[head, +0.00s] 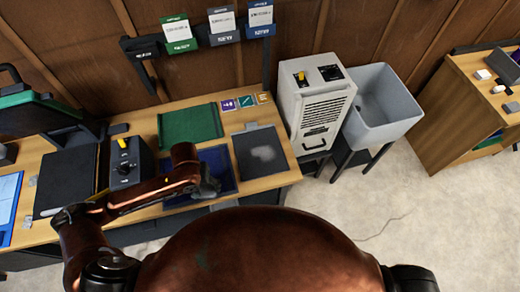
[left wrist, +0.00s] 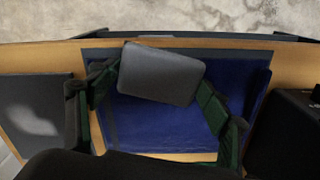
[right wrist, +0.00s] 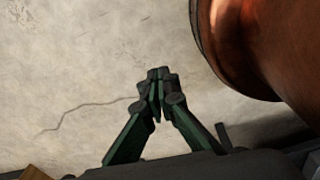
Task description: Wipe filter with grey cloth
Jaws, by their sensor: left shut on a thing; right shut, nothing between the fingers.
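My left gripper (head: 207,188) is over the blue mat on the bench. In the left wrist view its green fingers (left wrist: 158,90) are shut on a grey cloth (left wrist: 158,72), which looks like a flat, rounded grey pad. The cloth hangs over the blue mat; I cannot tell whether it touches it. A dark grey panel with a pale smudge, likely the filter (head: 262,153), lies flat on the bench to the right of the gripper. It also shows at the left of the left wrist view (left wrist: 35,112). My right gripper (right wrist: 158,80) is shut and empty above the bare floor.
The blue mat (head: 228,167) has a dark border. Behind it lie a green mat (head: 190,125) and several small coloured cards (head: 245,102). A pale cabinet (head: 316,105) and grey sink (head: 386,98) stand right of the bench.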

